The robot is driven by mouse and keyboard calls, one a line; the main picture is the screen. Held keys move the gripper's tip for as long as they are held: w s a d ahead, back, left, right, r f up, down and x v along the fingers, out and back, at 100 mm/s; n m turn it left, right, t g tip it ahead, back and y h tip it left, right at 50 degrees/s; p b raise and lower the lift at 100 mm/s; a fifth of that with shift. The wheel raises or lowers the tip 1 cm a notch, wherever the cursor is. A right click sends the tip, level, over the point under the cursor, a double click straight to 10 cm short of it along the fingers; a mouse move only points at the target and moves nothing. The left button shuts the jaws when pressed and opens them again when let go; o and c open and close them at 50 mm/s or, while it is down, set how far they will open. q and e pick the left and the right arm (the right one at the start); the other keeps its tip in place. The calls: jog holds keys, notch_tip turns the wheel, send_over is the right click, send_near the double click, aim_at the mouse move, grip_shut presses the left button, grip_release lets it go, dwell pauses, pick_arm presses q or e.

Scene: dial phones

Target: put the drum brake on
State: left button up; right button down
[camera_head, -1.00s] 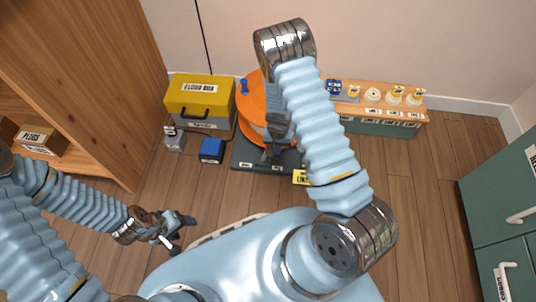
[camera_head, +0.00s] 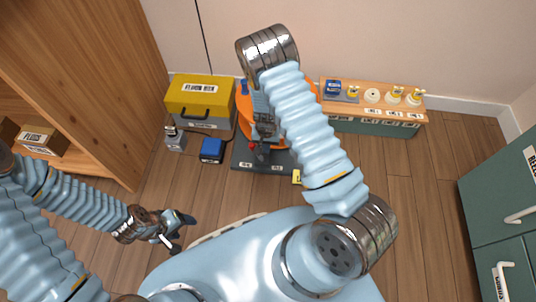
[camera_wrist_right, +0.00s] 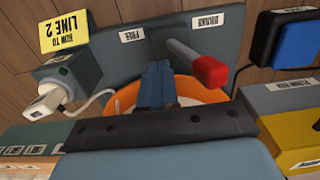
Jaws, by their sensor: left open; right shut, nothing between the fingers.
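The orange drum (camera_head: 244,118) stands on a dark grey base (camera_head: 243,164) by the back wall, partly hidden by my right arm. The brake lever has a red handle (camera_wrist_right: 211,72), also visible in the head view (camera_head: 252,147). In the right wrist view, FREE (camera_wrist_right: 132,36) and BRAKE (camera_wrist_right: 205,21) labels sit on the base near the lever's foot. I cannot tell its setting. My right gripper (camera_wrist_right: 158,70) is shut and empty, its fingers beside the lever; contact is unclear. My left gripper (camera_head: 184,232) is open and empty, low on the left, away from the drum.
A yellow box (camera_head: 200,97) and a small blue box (camera_head: 212,150) stand left of the drum. A wooden-topped bench (camera_head: 385,88) is to its right. A LINE 2 tag (camera_wrist_right: 68,29) and a grey unit with a white plug (camera_wrist_right: 55,105) are near the right gripper.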

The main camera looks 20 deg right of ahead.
pick_arm(q)
notch_tip(320, 180, up, 5)
jog(key=p, duration=0.4)
pick_arm(e)
notch_tip(320, 180, up, 7)
jog(key=d, duration=0.1)
jog(key=shift+s+d+f, duration=0.15)
jog(key=shift+s+f, duration=0.05)
jog(key=shift+s, duration=0.15)
pick_arm(q)
notch_tip(320, 180, up, 2)
jog(key=p, duration=0.3)
jog(key=shift+s+d+r+p, duration=0.15)
jog(key=shift+d+r+p, duration=0.2)
jog(key=shift+r+p, duration=0.45)
pick_arm(e)
jog(key=s+a+r+n+y, duration=0.2)
jog(key=s+a+r, duration=0.1)
jog(key=s+a, duration=0.3)
jog(key=s+a+r+n+y, duration=0.2)
jog(key=s+a+r, duration=0.1)
jog(key=s+a, duration=0.4)
jog(key=s, duration=0.3)
jog(key=shift+s+a+r+n+t, duration=0.15)
jog(key=shift+s+r+n+t, duration=0.15)
jog(key=shift+s+t, duration=0.1)
